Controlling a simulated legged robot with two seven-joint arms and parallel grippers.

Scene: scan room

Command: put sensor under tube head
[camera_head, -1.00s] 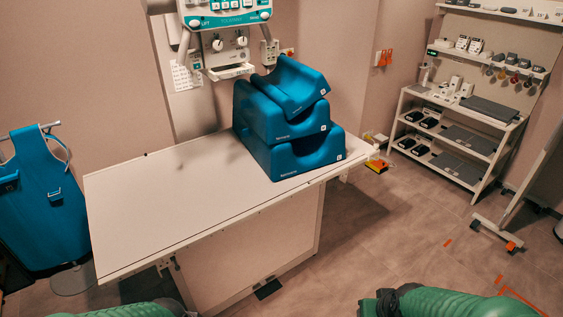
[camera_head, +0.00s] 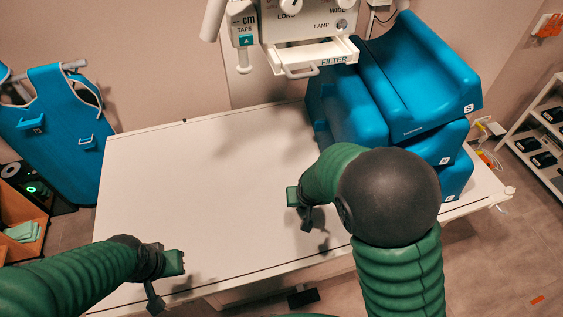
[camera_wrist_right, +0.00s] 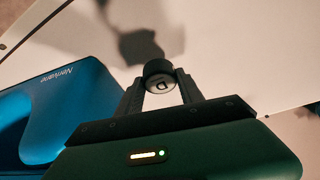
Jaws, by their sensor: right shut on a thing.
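My right gripper (camera_head: 306,217) is over the table's right half, in front of the blue blocks. In the right wrist view its two fingers (camera_wrist_right: 160,88) are shut on a small dark round sensor (camera_wrist_right: 158,68) with a pale, marked end face. In the head view the sensor is too small to make out. The tube head (camera_head: 308,32) hangs above the table's back edge, with a FILTER drawer at its bottom. My left gripper (camera_head: 160,280) is over the table's front left; whether its fingers are open cannot be made out.
The white table (camera_head: 200,170) is bare on its left and middle. Stacked blue blocks (camera_head: 425,75) fill its right end, close to my right arm. A blue apron (camera_head: 55,130) hangs at the left. A shelf (camera_head: 540,120) stands at the far right.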

